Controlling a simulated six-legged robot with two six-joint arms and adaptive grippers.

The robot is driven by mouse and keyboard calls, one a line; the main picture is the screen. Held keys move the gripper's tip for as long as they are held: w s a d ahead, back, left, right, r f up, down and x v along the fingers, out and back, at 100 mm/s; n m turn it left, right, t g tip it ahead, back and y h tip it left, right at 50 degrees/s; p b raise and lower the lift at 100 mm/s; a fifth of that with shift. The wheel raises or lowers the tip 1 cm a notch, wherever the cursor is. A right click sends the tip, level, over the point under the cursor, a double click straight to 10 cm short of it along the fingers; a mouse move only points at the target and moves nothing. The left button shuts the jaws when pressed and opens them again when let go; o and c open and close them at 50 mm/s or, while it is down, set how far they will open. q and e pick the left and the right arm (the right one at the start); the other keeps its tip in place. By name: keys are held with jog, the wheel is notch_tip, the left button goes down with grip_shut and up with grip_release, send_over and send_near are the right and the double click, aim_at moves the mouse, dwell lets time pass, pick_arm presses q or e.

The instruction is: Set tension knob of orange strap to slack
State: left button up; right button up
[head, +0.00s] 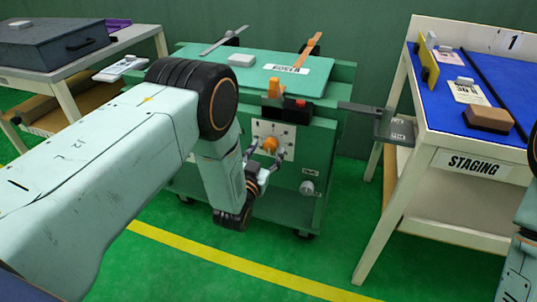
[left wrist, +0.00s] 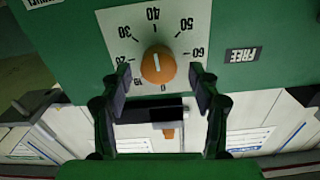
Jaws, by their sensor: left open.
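The orange tension knob (head: 270,145) sits on a white dial plate on the front of a green cart. The left wrist view shows this knob (left wrist: 158,66) with the dial upside down; its light mark points up in the picture, roughly toward 40. A "FREE" label (left wrist: 243,55) is beside the plate. My left gripper (head: 264,164) is open at the knob; its fingertips (left wrist: 160,78) lie on either side of the knob with gaps. The orange strap (head: 312,50) lies on the cart top. My right gripper is out of view.
A grey knob (head: 307,187) is lower right on the cart (head: 210,70). A black block with a red button (head: 300,103) is above the dial. A grey bracket (head: 375,112) juts between the cart and the "STAGING" table (head: 395,215). A bench with a dark case (head: 60,45) stands left.

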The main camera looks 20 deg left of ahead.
pick_arm(q)
jog(key=shift+w, duration=0.65)
jog(key=shift+d, duration=0.1)
jog(key=c, duration=1.2)
